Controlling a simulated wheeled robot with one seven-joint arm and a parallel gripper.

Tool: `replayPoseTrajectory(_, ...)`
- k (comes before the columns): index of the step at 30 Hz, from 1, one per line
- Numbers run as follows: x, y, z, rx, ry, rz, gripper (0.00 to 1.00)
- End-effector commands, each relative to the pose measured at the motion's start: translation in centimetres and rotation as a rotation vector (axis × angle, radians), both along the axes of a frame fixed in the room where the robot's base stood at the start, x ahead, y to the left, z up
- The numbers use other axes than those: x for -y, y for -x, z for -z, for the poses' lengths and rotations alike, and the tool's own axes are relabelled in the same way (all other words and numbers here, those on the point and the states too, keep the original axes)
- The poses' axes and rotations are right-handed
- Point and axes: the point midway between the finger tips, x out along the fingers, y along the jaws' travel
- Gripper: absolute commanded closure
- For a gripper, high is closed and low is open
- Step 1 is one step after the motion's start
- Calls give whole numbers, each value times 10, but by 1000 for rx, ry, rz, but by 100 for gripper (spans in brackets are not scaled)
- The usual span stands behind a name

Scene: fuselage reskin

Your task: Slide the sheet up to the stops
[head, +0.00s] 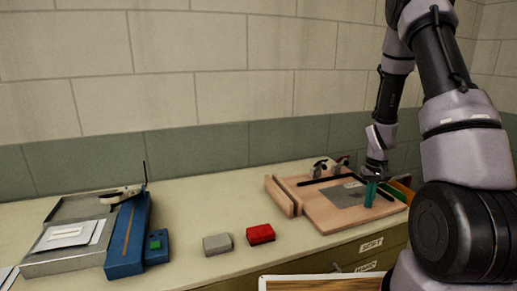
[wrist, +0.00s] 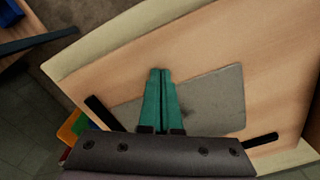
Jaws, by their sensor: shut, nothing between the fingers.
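The grey sheet (head: 345,195) lies flat on the wooden board (head: 318,214) at the right of the bench. In the wrist view the sheet (wrist: 215,95) shows partly, with its near side hidden behind my gripper. Two black strips, one at the left (wrist: 102,112) and one at the right (wrist: 261,140), lie on the board by the sheet; which are the stops I cannot tell. My gripper (wrist: 162,72) has teal fingers, shut and empty, its tips over the sheet's edge. In the head view my gripper (head: 369,198) points down at the sheet's right side. Contact is unclear.
A red block (head: 260,234) and a grey block (head: 217,244) sit left of the board. A blue tool (head: 127,235) and a metal tray (head: 55,267) stand at the far left. Wooden blocks (head: 283,196) edge the board's left side. A coloured bin (head: 400,190) is at the right.

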Motion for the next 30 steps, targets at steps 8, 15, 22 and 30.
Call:
replayPoseTrajectory(8,-3,-9,0,1,0,-2,100)
replayPoseTrajectory(15,-6,-15,0,1,0,-2,100)
replayPoseTrajectory(22,-8,-22,0,1,0,-2,100)
replayPoseTrajectory(30,-11,-30,0,1,0,-1,100)
